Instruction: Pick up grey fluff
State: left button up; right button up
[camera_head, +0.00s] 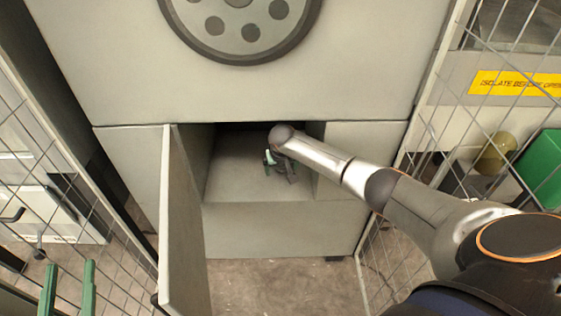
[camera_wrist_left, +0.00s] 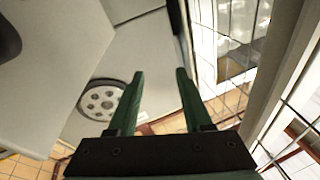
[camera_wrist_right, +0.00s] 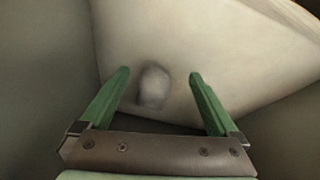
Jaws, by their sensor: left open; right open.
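The grey fluff (camera_wrist_right: 153,87) is a small rounded clump on the pale floor of the machine's compartment in the right wrist view. It lies between and a little beyond the fingers of my right gripper (camera_wrist_right: 160,78), which is open and empty. In the head view my right gripper (camera_head: 279,164) reaches inside the compartment, and the fluff cannot be made out there. My left gripper (camera_head: 68,290) is open and empty at the lower left of the head view. It also shows in the left wrist view (camera_wrist_left: 153,78).
The compartment (camera_head: 232,180) is an opening low in a grey machine (camera_head: 240,95). Its door (camera_head: 178,220) stands open at the left. Wire mesh fences (camera_head: 40,150) rise on both sides. A green box (camera_head: 540,170) is at the far right. Bare floor (camera_head: 290,285) lies in front.

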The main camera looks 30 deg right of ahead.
pick_arm(q)
jog(key=s+d+r+m+t+h+b, duration=0.1)
jog(key=s+r+m+t+h+b, duration=0.2)
jog(key=r+h, duration=0.5)
pick_arm(e)
jog(key=shift+w+d+f+p, duration=0.1)
jog(key=shift+w+d+p, duration=0.35)
jog(key=shift+w, duration=0.15)
jog(key=shift+w+d+f+b, duration=0.25)
jog(key=shift+w+b, duration=0.25)
jog(key=shift+b, duration=0.6)
jog(key=w+d+b, duration=0.1)
jog(key=b, duration=0.2)
jog(key=shift+w, duration=0.3)
jog(key=shift+w+d+f+b, duration=0.1)
jog(key=shift+w+f+b, duration=0.15)
jog(key=shift+b, duration=0.95)
pick_arm(q)
jog(key=s+m, duration=0.1)
jog(key=s+f+m, duration=0.1)
jog(key=s+d+h, duration=0.1)
jog(key=shift+s+f+m, duration=0.3)
jog(key=shift+s+m, duration=0.1)
pick_arm(e)
jog(key=shift+r, duration=0.1)
jog(key=c, duration=1.4)
pick_arm(q)
jog(key=shift+r, duration=0.1)
pick_arm(e)
jog(key=shift+c, duration=0.2)
